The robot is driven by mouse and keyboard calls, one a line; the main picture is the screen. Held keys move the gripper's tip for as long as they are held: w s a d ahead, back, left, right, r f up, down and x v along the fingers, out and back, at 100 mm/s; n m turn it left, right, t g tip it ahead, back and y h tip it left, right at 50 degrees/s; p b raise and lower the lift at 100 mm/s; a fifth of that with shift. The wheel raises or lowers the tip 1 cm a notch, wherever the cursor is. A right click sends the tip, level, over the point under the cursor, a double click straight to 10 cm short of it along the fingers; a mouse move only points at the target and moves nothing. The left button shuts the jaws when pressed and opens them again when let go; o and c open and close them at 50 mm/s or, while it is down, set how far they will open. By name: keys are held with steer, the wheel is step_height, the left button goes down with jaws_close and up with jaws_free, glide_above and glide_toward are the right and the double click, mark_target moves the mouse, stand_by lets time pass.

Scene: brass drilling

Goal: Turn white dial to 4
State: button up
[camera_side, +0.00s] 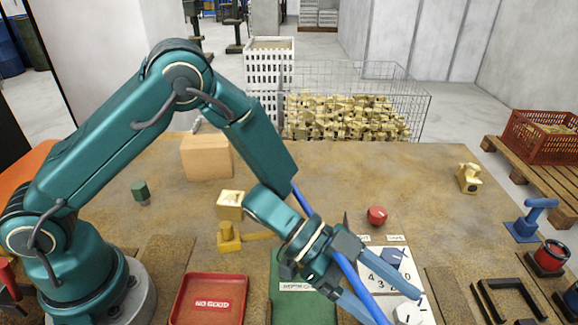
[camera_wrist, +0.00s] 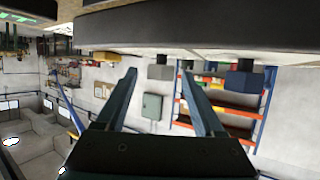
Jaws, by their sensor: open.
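The white dial (camera_side: 412,312) sits at the lower right of the side view, on a white panel (camera_side: 366,282) printed with black digits, including a 4. My gripper (camera_side: 395,308) is open, with its blue fingers reaching down to the right towards the white dial. I cannot tell whether they touch it. In the wrist view my gripper (camera_wrist: 158,75) shows two spread fingers. A dark grey knob (camera_wrist: 160,70) shows between their tips, and I cannot tell for sure that it is the white dial. The dial's pointer setting is not clear.
A blue dial (camera_side: 393,258) sits beside my gripper on the panel, and a red knob (camera_side: 377,215) stands behind it. Black frames (camera_side: 508,300) lie to the right.

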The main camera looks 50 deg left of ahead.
mark_target(410, 312)
steer(key=v, duration=0.3)
steer(key=shift+r, duration=0.25)
steer(key=w+a+r+n+t+y, duration=0.1)
steer(key=w+a+r+t, duration=0.2)
steer(key=r, duration=0.5)
steer(key=w+a+r+n+t, duration=0.2)
steer(key=a+r+t, duration=0.1)
steer(key=r, duration=0.6)
steer(key=a+r+n+t+y, duration=0.2)
steer(key=a+n+y, duration=0.2)
steer(key=a, duration=0.3)
steer(key=a+r+n+t+y, duration=0.2)
steer(key=a+n+t+y, duration=0.1)
steer(key=a, duration=0.4)
steer(key=shift+r+n+y, duration=0.3)
steer(key=shift+n+y, duration=0.2)
steer(key=shift+y, duration=0.9)
steer(key=shift+w+d, duration=0.1)
